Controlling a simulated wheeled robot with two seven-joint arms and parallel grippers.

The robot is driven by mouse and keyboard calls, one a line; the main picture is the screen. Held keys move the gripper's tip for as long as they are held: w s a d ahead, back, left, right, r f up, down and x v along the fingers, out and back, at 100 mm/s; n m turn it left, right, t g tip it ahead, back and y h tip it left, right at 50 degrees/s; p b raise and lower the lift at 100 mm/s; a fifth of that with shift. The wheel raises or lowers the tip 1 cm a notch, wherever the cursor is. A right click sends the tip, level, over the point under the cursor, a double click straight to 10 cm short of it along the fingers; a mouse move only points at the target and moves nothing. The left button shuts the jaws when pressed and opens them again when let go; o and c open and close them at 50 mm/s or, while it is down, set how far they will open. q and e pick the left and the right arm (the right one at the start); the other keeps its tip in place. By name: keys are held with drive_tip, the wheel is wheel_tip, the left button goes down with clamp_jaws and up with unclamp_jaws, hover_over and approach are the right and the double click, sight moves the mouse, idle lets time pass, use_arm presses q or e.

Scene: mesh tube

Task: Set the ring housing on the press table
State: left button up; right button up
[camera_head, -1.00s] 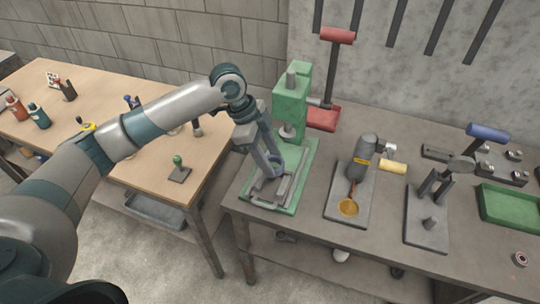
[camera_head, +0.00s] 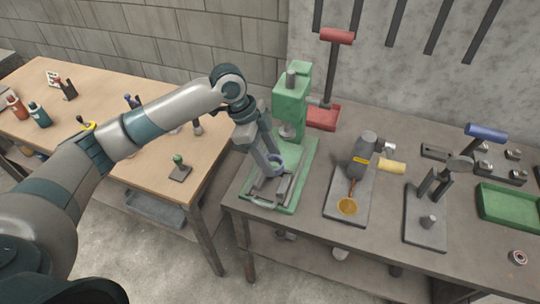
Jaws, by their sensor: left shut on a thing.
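The green press (camera_head: 291,100) stands at the back left of the grey bench, with its green base and press table (camera_head: 283,205) in front of its column. My left gripper (camera_head: 273,172) reaches down over the press table from the left, its fingers pointing down. It is shut on the ring housing (camera_head: 277,162), a small blue-grey ring, low over the press table and in front of the ram. The fingers hide part of the ring, and I cannot tell whether it touches the table. My right gripper does not show.
A red-handled lever tool (camera_head: 323,116) stands right of the press. A wooden table (camera_head: 150,158) with small tools is at left.

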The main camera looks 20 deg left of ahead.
use_arm(q)
drive_tip(key=shift+p, duration=0.6)
idle(0.8)
drive_tip(key=shift+f+b, duration=0.45)
drive_tip(key=shift+f, duration=2.25)
idle(3.9)
